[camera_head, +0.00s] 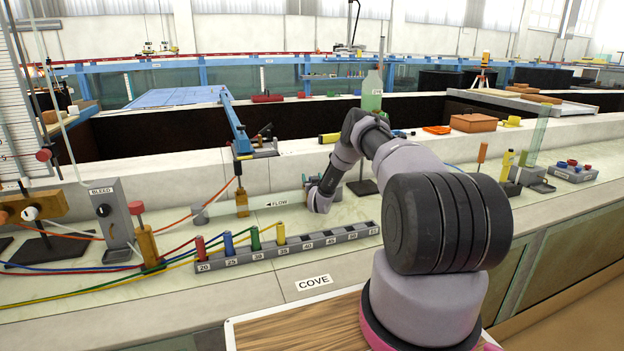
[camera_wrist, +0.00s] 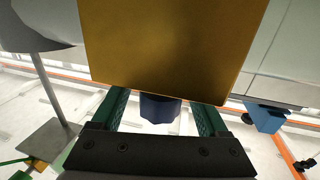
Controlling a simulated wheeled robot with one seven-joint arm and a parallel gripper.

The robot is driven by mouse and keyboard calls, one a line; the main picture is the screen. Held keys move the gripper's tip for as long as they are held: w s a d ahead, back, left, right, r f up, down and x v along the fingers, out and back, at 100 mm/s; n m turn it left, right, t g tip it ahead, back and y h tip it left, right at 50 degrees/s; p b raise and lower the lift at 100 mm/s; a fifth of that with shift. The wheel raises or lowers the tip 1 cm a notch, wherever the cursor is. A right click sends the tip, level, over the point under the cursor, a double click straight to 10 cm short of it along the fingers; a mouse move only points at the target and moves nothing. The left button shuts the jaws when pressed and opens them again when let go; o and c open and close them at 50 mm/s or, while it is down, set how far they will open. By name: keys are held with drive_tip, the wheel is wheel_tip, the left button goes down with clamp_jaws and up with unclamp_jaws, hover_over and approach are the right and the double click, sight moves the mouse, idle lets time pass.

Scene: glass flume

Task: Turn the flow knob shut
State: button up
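In the wrist view a dark blue knob (camera_wrist: 160,108) sticks out from under a brass-coloured block (camera_wrist: 172,45). My gripper (camera_wrist: 160,112) has its two green fingers apart, one on each side of the knob, with a visible gap on both sides. The knob's far part is hidden behind the block. In the head view my arm reaches over the bench near a strip marked FLOW (camera_head: 278,203). My fingers and this knob cannot be made out clearly there.
A grey rack (camera_head: 290,248) with coloured plugs stands in front of my wrist. At the left are a BLEED panel (camera_head: 113,215) with a black knob and several coloured tubes. A green bottle (camera_head: 372,92) stands behind my arm. A blue block (camera_wrist: 268,118) is right of my fingers.

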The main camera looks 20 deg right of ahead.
drive_tip(key=v, duration=1)
drive_tip(key=shift+s, duration=0.4)
drive_tip(key=shift+a, duration=0.1)
